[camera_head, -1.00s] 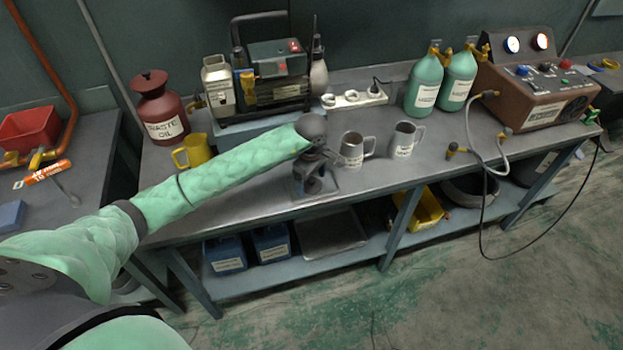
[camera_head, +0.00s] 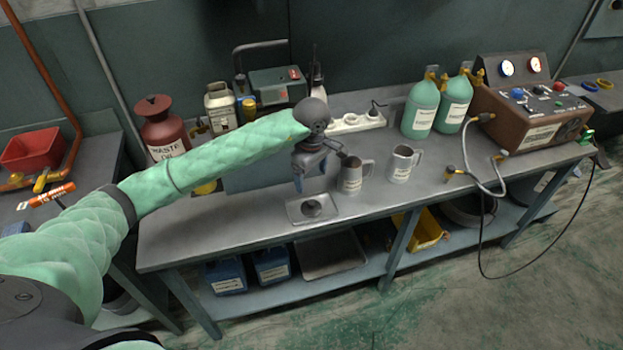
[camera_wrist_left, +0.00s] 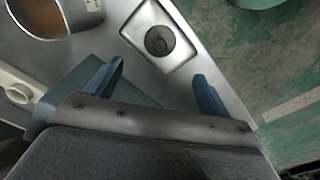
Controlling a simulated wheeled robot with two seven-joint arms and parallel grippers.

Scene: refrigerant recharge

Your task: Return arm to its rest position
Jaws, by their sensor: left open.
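My left arm, in a green padded sleeve, reaches in from the left in the head view. Its left gripper (camera_head: 312,180) hangs pointing down above the workbench (camera_head: 240,222), just behind a small metal tray (camera_head: 326,216). The tray holds a dark round piece (camera_head: 312,207). In the left wrist view the two blue fingers (camera_wrist_left: 160,85) are spread apart with nothing between them. The tray (camera_wrist_left: 130,30) and dark piece (camera_wrist_left: 160,41) lie beyond the fingertips, apart from them. My right gripper is not in view.
Two grey mugs, one left (camera_head: 351,177) and one right (camera_head: 401,164), stand close right of the gripper. Behind stand a white power strip (camera_head: 350,124), a red waste-oil can (camera_head: 160,129) and green bottles (camera_head: 421,109). A brown gauge machine (camera_head: 530,115) stands at right. The front left bench is clear.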

